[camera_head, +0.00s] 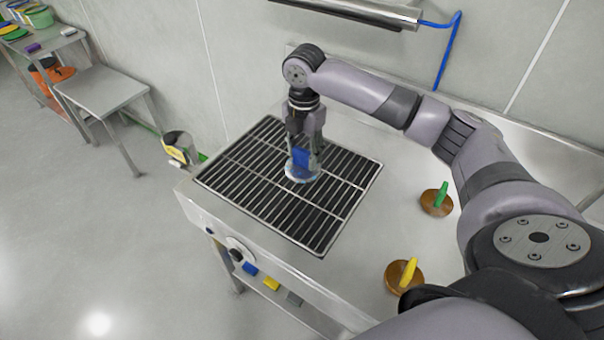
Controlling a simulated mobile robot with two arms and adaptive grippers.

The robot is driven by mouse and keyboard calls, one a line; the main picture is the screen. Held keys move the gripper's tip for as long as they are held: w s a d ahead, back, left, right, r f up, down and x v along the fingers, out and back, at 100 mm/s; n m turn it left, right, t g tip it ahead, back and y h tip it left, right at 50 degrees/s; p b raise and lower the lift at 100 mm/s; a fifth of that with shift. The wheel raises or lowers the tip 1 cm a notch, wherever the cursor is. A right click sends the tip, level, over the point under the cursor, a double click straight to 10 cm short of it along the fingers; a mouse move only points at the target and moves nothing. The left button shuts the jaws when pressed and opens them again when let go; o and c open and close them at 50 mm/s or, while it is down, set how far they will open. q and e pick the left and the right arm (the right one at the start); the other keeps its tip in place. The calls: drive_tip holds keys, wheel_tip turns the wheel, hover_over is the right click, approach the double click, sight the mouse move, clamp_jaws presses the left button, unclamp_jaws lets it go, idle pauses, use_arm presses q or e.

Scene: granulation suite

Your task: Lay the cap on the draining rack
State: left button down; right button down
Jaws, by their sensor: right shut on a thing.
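My right gripper (304,142) points straight down over the draining rack and is shut on the cap's blue upright grip. The cap (301,174) has a pale, round disc below that blue grip. It is level or nearly so, over the middle-right part of the rack. I cannot tell whether its disc touches the bars or hangs just above them. The draining rack (235,165) is a dark grid of bars with a light metal frame, set in the left part of the steel bench top. My left gripper is not in view.
Two brown discs with upright grips, one green (436,202) and one yellow (404,276), sit on the bench right of the rack. The rack's bars around the cap are clear. A wall stands behind; a small steel table (100,88) is at far left.

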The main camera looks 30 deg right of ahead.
sight(303, 166)
wheel_tip(303, 166, down, 5)
drive_tip(key=shift+f+p, duration=0.1)
drive_tip(key=shift+p, duration=0.25)
wheel_tip(303, 166, down, 3)
drive_tip(key=shift+f+p, duration=0.2)
drive_tip(key=shift+p, duration=0.2)
drive_tip(key=shift+f, duration=0.45)
drive_tip(key=shift+f, duration=0.1)
drive_tip(key=c, duration=0.8)
unclamp_jaws()
drive_tip(key=shift+c, duration=0.2)
wheel_tip(303, 166, up, 12)
drive_tip(key=shift+s+r+b, duration=0.1)
drive_tip(key=shift+b, duration=1)
